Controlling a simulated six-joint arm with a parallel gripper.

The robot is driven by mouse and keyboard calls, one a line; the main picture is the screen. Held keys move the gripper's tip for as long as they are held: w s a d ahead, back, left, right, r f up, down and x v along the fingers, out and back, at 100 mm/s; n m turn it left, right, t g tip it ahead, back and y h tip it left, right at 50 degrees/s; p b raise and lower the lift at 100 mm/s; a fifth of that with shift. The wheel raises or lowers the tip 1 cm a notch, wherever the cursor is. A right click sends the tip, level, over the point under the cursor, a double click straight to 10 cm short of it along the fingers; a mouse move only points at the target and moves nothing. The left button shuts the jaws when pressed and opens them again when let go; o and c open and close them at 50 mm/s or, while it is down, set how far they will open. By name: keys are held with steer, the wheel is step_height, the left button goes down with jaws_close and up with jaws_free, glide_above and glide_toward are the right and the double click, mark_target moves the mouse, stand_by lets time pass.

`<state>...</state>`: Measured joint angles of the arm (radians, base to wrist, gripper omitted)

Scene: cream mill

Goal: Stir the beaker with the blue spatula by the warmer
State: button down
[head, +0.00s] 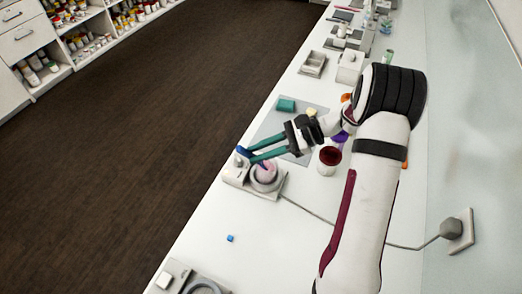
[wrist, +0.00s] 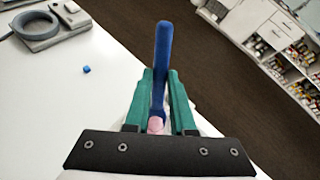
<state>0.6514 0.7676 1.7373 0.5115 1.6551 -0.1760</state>
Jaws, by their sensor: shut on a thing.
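My gripper (head: 251,154) has teal fingers and is shut on the blue spatula (head: 243,151). In the wrist view the spatula (wrist: 163,55) stands out between the two fingertips (wrist: 160,76). In the head view the beaker (head: 265,174), with pink contents, sits on the grey warmer (head: 236,174), directly below the fingers. The spatula's lower part seems to reach into the beaker, but the fingers partly cover it. A bit of pink (wrist: 155,125) shows between the fingers in the wrist view.
A jar with dark red contents (head: 328,160) stands right of the warmer. A teal block (head: 286,104) lies on a grey mat behind. A small blue cube (head: 230,238) lies in front, with clear counter around it. A cord runs to a wall socket (head: 460,231). A ring device (wrist: 48,25) stands at the near end.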

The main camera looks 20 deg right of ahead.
steer(key=shift+w+a, duration=0.25)
steer(key=shift+a, duration=0.65)
stand_by(0.3)
steer(key=shift+r, duration=0.2)
stand_by(0.4)
steer(key=shift+r, duration=0.35)
steer(key=shift+d, duration=0.1)
steer(key=shift+s+d+r, duration=0.1)
steer(key=shift+d, duration=0.1)
steer(key=shift+r, duration=2.45)
